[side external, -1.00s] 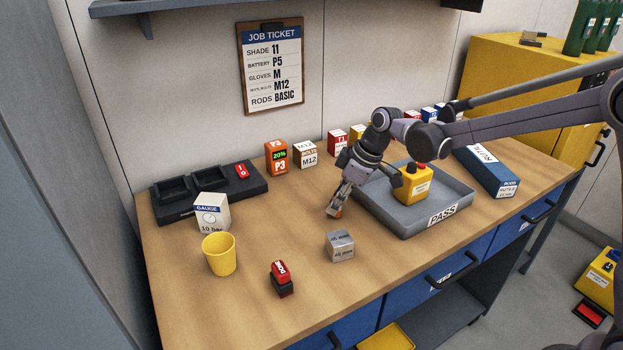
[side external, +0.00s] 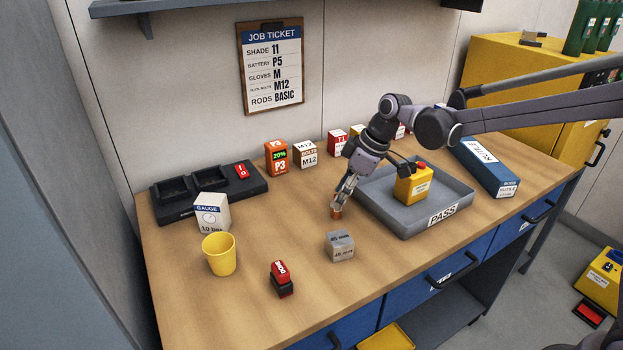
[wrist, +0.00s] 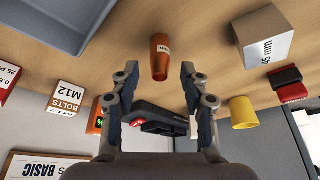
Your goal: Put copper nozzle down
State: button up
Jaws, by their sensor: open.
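The copper nozzle (side external: 337,212) is a small orange piece on the wooden bench top, left of the grey PASS tray. In the wrist view the nozzle (wrist: 160,57) shows as an orange tapered cylinder with a small white label. My gripper (side external: 343,199) is open right above and beside the nozzle in the side view. In the wrist view the fingers of my gripper (wrist: 160,72) are spread to either side of the nozzle's near end, with gaps on both sides. The nozzle's upper part is partly hidden by the fingers in the side view.
The PASS tray (side external: 404,229) holds a yellow box (side external: 411,187). A grey 45 mm block (side external: 340,247), yellow cup (side external: 219,256), red-and-black piece (side external: 282,279) and gauge box (side external: 212,213) stand nearby. The bench left of the nozzle is clear.

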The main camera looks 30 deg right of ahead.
jog(key=v, duration=0.9)
jog(key=s+d+f+m+t+h, duration=0.1)
jog(key=s+d+f+m+t, duration=0.1)
jog(key=s, duration=0.8)
jog(key=s+d+f+m+t+h, duration=0.2)
jog(key=s+d+m, duration=0.2)
jog(key=s+m, duration=0.3)
jog(key=s, duration=0.3)
jog(key=shift+s+d+f, duration=0.35)
jog(key=shift+s+d, duration=0.05)
